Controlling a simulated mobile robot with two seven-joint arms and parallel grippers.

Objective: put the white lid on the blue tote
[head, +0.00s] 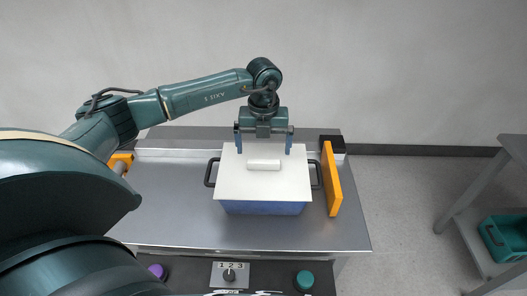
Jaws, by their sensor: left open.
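The blue tote (262,208) stands on the metal table, with a dark handle at each side. The white lid (235,185) lies flat over its top and covers the opening; only the tote's front wall shows below it. A white bar-shaped grip sits on the middle of the lid. My left gripper (263,146) is open, above the far edge of the lid and behind the grip, with its blue fingers apart and nothing between them. I cannot tell if the fingers touch the lid. My right gripper is not in view.
An orange panel (331,179) stands right of the tote, with a black block (333,144) behind it. The metal table (175,205) is clear at the left. A knob panel (230,275) runs along the front. A shelf with a green crate (507,238) stands far right.

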